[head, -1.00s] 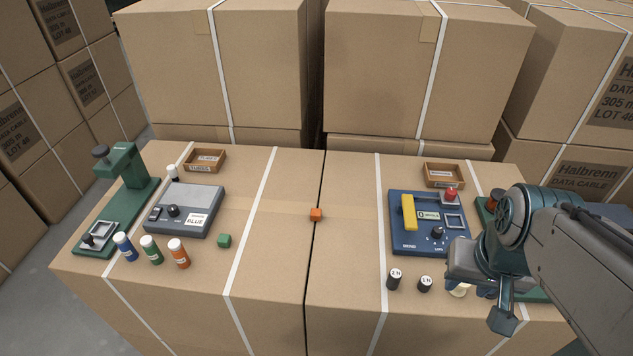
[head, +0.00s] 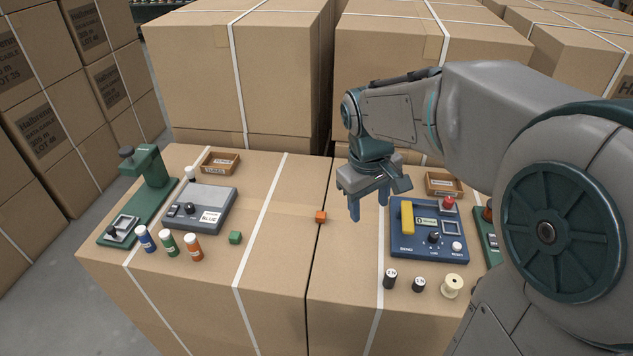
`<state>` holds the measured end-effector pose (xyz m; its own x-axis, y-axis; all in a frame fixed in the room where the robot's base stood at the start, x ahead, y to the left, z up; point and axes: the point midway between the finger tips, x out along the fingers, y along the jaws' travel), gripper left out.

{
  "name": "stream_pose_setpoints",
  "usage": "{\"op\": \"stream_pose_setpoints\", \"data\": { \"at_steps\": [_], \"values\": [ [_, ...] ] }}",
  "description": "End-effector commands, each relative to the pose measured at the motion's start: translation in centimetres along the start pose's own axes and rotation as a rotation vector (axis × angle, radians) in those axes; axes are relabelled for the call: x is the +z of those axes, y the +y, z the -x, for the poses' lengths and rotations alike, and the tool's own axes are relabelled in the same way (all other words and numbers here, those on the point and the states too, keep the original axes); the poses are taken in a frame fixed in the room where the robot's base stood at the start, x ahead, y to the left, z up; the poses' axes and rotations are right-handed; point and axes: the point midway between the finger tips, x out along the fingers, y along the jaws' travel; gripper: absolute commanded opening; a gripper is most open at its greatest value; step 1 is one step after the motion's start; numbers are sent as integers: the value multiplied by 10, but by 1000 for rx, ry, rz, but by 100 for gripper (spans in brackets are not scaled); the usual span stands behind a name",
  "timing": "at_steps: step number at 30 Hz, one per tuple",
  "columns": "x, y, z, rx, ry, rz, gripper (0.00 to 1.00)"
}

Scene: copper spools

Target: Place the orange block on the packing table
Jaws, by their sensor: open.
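The small orange block (head: 321,217) lies on the cardboard box top, at the seam between the left and right boxes. No separate packing table can be told apart; the strapped cardboard boxes (head: 262,262) form the work surface. My gripper (head: 369,212) points down with its fingers apart and empty. In the picture it is to the right of the orange block and appears above the surface, not touching the block. The block is fully visible.
A green block (head: 235,238) and several labelled bottles (head: 168,243) stand left, near a grey device (head: 199,212) and a green press (head: 146,190). Right are a blue device (head: 428,232), black weights (head: 390,279), a spool (head: 452,286) and a wooden tray (head: 443,184). Tall boxes stand behind.

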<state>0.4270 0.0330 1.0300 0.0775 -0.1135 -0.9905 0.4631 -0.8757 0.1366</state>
Motion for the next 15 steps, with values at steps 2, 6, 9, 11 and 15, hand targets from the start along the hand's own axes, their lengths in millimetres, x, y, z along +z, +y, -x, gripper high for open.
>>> {"op": "stream_pose_setpoints", "data": {
  "at_steps": [2, 6, 9, 11, 15],
  "values": [
    [-32, 2, 4, 9, -37, 105, 51],
    [-82, 2, -1, 24, -95, 282, 51],
    [-116, -1, -10, 32, -137, 405, 51],
    [-135, -4, -16, 35, -163, 478, 51],
    [-178, -15, -36, 40, -219, 640, 51]
  ]
}}
